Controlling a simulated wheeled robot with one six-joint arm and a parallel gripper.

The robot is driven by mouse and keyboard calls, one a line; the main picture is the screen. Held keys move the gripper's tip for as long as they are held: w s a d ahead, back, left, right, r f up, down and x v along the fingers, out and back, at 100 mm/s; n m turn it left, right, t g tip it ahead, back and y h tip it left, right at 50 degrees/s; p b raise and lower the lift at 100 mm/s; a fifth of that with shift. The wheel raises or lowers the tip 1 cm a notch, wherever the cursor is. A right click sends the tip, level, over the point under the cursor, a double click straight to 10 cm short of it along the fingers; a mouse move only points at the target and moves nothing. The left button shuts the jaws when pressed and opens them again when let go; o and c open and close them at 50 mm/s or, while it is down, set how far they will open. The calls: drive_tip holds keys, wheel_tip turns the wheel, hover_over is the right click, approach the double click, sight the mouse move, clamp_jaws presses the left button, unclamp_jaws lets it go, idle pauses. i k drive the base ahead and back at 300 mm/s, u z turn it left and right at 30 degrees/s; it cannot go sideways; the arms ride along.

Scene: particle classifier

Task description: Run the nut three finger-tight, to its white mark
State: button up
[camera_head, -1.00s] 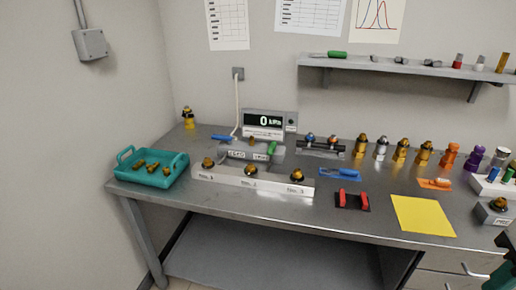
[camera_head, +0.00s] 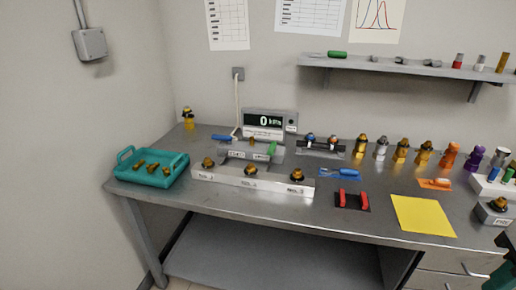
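A pale block (camera_head: 252,183) runs along the front left of the bench. It bears three brass nuts on dark bases, with small labels on its front face that are hard to read. The left nut (camera_head: 208,162), the middle nut (camera_head: 250,170) and the right nut (camera_head: 297,174) stand apart in a row. The right label appears to end in 3. No white mark can be made out at this size. My gripper is not clearly seen; only a dark green part shows at the lower right edge.
A teal tray (camera_head: 150,170) with brass pieces stands at the left. A gauge reading 0 kPa (camera_head: 264,122) stands behind the block. A red-handled item (camera_head: 351,199) and a yellow sheet (camera_head: 422,216) lie to the right. Several bottle-like fittings line the back. Bare bench lies before the yellow sheet.

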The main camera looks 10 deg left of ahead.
sight(298, 173)
drive_tip(key=k, duration=1.15)
drive_tip(key=u, duration=1.1)
drive_tip(key=i, duration=1.75)
drive_tip(key=z, duration=0.55)
